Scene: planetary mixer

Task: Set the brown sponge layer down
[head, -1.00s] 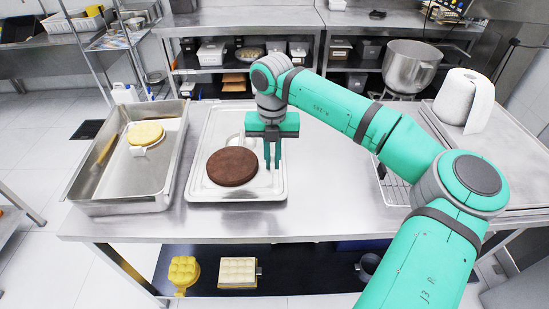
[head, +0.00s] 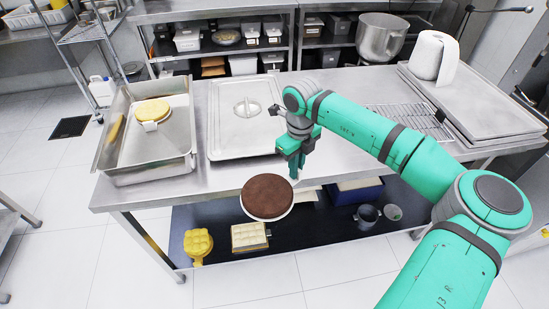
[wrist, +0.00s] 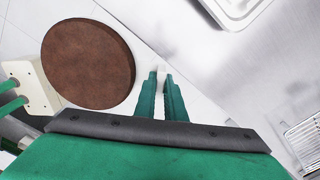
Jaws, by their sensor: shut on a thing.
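The brown sponge layer (head: 267,196) is a flat round disc with a thin white rim showing under its near edge. It is in the air just in front of the steel table's front edge, roughly level to the eye. My gripper (head: 295,170) is shut beside its far right edge. In the wrist view the brown sponge layer (wrist: 88,63) lies to the left of my gripper's fingers (wrist: 161,95). The fingers are close together on a small white piece, and how it joins the layer is hard to see.
A lidded steel tray (head: 225,150) lies on the table (head: 340,145). A deep steel pan (head: 150,175) at the left holds a yellow sponge layer (head: 152,110). A wire rack (head: 410,120) and paper roll (head: 433,55) stand right. The lower shelf (head: 330,232) carries moulds and cups.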

